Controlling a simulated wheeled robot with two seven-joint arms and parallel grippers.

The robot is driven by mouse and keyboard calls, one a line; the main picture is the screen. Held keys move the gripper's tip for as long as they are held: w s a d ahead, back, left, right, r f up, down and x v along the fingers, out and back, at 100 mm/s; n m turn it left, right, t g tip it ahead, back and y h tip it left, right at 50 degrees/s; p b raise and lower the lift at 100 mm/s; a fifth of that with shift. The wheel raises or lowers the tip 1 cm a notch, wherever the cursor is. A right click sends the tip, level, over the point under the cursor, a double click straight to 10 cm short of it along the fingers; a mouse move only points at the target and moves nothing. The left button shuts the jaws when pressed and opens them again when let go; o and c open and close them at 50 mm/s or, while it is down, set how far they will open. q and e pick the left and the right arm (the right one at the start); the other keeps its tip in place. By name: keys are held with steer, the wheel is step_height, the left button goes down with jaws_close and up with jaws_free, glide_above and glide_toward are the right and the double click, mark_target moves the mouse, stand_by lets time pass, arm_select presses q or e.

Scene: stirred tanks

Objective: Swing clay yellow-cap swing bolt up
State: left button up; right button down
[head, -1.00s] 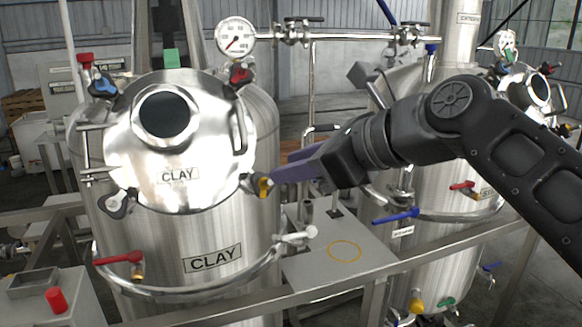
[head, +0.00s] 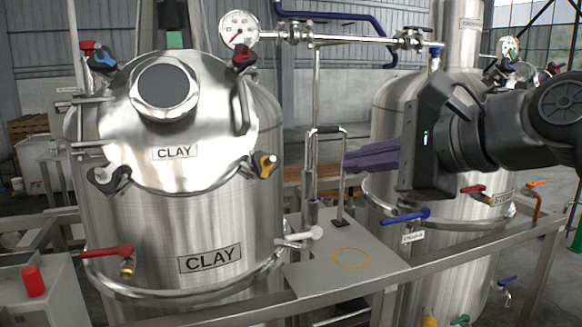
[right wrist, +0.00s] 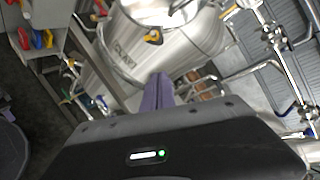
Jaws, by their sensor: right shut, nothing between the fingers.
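The CLAY tank (head: 225,220) stands at the left in the head view, its round lid (head: 205,120) closed. My left gripper is not in view.
A pressure gauge (head: 238,29) and pipe stand above. A grey plate (head: 320,272) lies between the tanks. A second tank (head: 400,100) is behind my right gripper.

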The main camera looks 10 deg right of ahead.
steer(key=shift+w, duration=0.1)
steer(key=p, duration=0.1)
glide_toward(275, 165)
steer(key=w+d+f, duration=0.2)
steer(key=w+f, duration=0.1)
steer(key=w, duration=0.1)
steer(key=a, duration=0.1)
steer(key=a+p, duration=0.1)
steer(key=a+r+p, duration=0.1)
steer(key=shift+w+a, duration=0.45)
steer(key=shift+a, duration=0.05)
